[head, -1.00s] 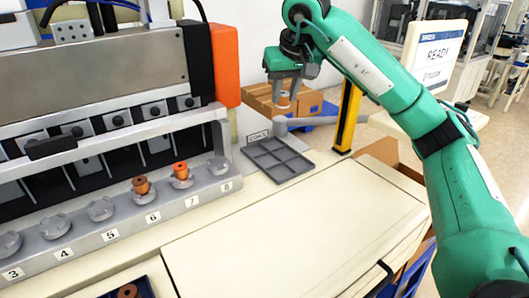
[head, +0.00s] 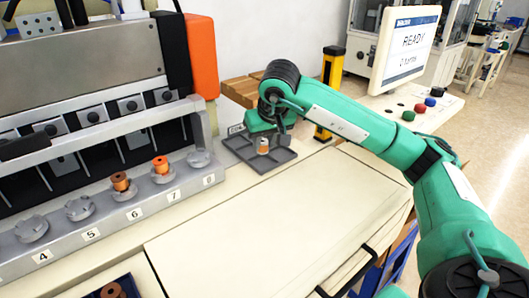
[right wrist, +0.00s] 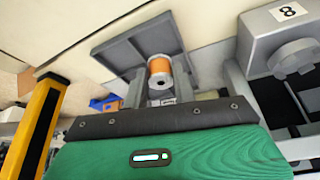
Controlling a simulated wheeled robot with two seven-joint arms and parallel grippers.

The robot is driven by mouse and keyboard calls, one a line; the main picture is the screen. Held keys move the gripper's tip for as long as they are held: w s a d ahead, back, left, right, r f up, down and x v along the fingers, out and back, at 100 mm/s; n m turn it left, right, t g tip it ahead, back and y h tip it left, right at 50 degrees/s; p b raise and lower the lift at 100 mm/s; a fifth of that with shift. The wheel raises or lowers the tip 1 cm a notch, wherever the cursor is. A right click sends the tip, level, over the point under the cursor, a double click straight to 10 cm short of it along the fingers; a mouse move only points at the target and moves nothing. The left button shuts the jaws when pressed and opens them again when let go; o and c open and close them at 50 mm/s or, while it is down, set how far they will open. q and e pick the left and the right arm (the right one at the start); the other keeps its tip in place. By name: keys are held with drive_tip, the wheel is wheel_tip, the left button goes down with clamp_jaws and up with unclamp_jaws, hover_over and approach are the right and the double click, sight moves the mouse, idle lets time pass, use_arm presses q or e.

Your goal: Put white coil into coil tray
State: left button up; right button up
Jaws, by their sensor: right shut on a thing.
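A coil with pale ends and an orange winding (head: 263,146) is at the grey coil tray (head: 234,150), low over its compartments. It also shows upright in the right wrist view (right wrist: 159,66), in front of the grey tray (right wrist: 112,55). My right gripper (head: 264,137) is shut on this coil from above. I cannot tell whether the coil touches the tray floor. The gripper hides part of the tray's far side. My left gripper is not in view.
Two copper-orange coils (head: 120,181) (head: 160,165) stand on holders 6 and 7 of the feeder rail (head: 100,230). A yellow post (head: 329,85) and a monitor (head: 407,45) stand behind. The cream worktop (head: 260,220) is clear. Another coil (head: 112,290) lies at the bottom edge.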

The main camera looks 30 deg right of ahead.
sight(265, 151)
wheel_tip(265, 151, down, 3)
drive_tip(key=shift+s+f, duration=0.1)
drive_tip(key=shift+f, duration=0.05)
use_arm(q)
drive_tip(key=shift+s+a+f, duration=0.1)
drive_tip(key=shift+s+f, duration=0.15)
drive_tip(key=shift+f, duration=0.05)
use_arm(e)
drive_tip(key=shift+f, duration=0.2)
drive_tip(key=shift+f, duration=0.15)
drive_tip(key=o, duration=0.9)
drive_tip(key=shift+o, duration=0.2)
drive_tip(key=shift+w+v, duration=0.2)
drive_tip(key=shift+v, duration=1)
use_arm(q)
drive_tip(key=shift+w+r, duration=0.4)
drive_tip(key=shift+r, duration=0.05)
use_arm(e)
drive_tip(key=v, duration=1)
